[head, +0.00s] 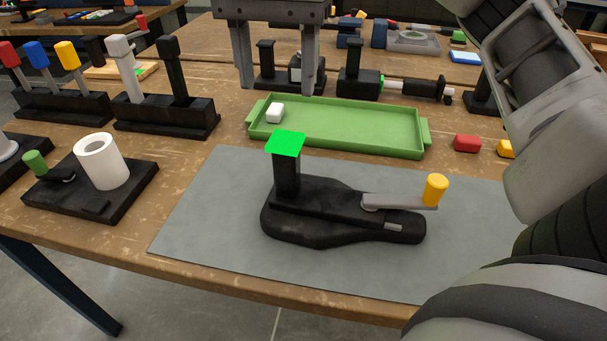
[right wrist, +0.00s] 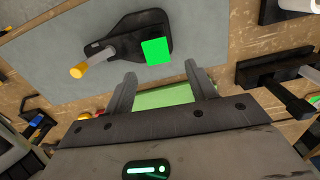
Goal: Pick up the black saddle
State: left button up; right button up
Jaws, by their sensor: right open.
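The black saddle (head: 325,225) lies on the grey mat (head: 205,220) at the front of the table. A black post with a bright green top (head: 286,143) stands at its left end, and a grey crank with a yellow knob (head: 436,189) is at its right. My right gripper (head: 278,92) is open and empty, above and beyond the saddle, over the green tray's back edge in the head view. In the right wrist view the saddle (right wrist: 140,28) lies beyond the open, empty fingers (right wrist: 164,78). My left gripper is not in view.
A black stand with a white cylinder (head: 101,162) is at left. My right arm covers the right side. The mat around the saddle is clear.

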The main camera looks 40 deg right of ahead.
aim_at(283, 141)
jog(key=f, duration=0.1)
jog(key=f+b, duration=0.1)
jog(key=f, duration=0.1)
jog(key=f+b, duration=0.1)
jog(key=f, duration=0.1)
jog(key=shift+s+d+f, duration=0.1)
jog(key=shift+s+f, duration=0.05)
jog(key=shift+s, duration=0.1)
notch_tip(283, 141, down, 4)
jog(key=shift+b, duration=0.4)
jog(key=f, duration=0.5)
jog(key=shift+d+f, duration=0.15)
jog(key=shift+d, duration=0.05)
jog(key=shift+f, duration=0.45)
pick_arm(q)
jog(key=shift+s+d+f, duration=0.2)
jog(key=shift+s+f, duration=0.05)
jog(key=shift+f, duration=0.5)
pick_arm(e)
jog(key=c, duration=1)
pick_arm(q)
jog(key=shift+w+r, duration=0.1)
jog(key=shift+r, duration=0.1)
pick_arm(e)
grip_shut()
